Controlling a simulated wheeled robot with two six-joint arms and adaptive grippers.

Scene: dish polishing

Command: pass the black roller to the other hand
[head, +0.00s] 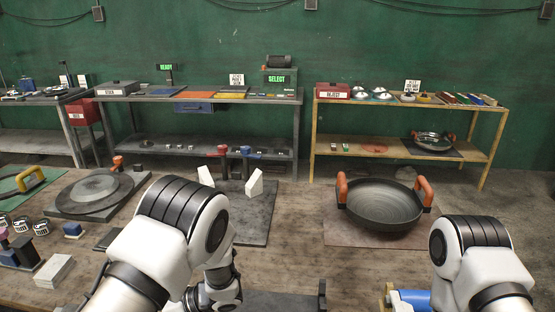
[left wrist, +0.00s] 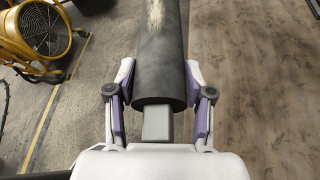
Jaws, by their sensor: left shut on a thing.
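The black roller (left wrist: 162,50) is a thick dark cylinder with a pale, worn streak near the top of the left wrist view. My left gripper (left wrist: 159,80) is shut on it, with one purple-lined finger against each side near the roller's near end. The roller's far end runs out of the picture. In the head view my left forearm bends down to the bottom edge, and I cannot clearly make out the roller there. My right arm comes in at the lower right of the head view, but its gripper is not in view.
A black pan (head: 380,212) with orange handles sits on a brown mat (head: 345,236). A dark mat (head: 258,230) with white wedges (head: 254,183) lies to its left. A round dark plate (head: 95,192) is further left. A yellow fan (left wrist: 40,32) stands on the floor.

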